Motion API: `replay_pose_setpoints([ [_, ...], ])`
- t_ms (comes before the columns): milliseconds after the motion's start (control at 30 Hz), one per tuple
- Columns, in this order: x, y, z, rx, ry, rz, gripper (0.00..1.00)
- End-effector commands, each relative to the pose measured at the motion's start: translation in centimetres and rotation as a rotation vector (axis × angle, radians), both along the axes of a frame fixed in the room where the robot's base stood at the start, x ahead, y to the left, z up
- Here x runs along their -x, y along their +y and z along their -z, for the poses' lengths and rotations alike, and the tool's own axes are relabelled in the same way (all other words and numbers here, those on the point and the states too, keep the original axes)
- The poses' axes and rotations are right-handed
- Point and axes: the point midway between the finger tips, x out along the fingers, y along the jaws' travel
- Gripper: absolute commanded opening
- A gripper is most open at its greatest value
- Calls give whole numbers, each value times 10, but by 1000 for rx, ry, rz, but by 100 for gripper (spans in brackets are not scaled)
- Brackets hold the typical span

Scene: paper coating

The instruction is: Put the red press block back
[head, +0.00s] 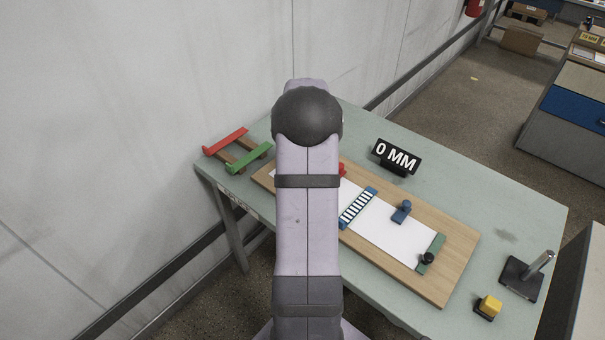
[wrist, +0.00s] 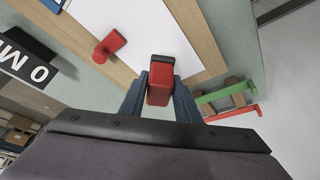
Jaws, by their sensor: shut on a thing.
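My gripper (wrist: 160,88) is shut on a red press block (wrist: 160,82), which sits between its two dark fingers in the wrist view. The block appears over the end of the white sheet (wrist: 145,28) near the board's edge. I cannot tell whether it touches the sheet. In the head view my arm hides the gripper and the held block. A second red piece with a round knob (wrist: 110,46) lies at the sheet's edge; a bit of it shows beside my arm in the head view (head: 342,170).
The wooden board (head: 462,262) carries the sheet, a blue striped bar (head: 357,208), a blue knobbed piece (head: 402,211) and a green end strip (head: 436,247). A rack with red (head: 225,141) and green (head: 249,158) bars stands left. A 0 MM sign (head: 396,157) stands behind.

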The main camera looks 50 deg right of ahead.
Motion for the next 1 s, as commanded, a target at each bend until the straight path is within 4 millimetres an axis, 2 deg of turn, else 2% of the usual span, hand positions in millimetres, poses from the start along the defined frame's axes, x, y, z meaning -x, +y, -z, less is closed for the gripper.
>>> replay_pose_setpoints([
  [200,0,0,28,-1,0,1,8],
  [467,0,0,36,1,-1,0,8],
  [800,0,0,68,0,0,-1,8],
  [1000,0,0,71,1,-1,0,8],
])
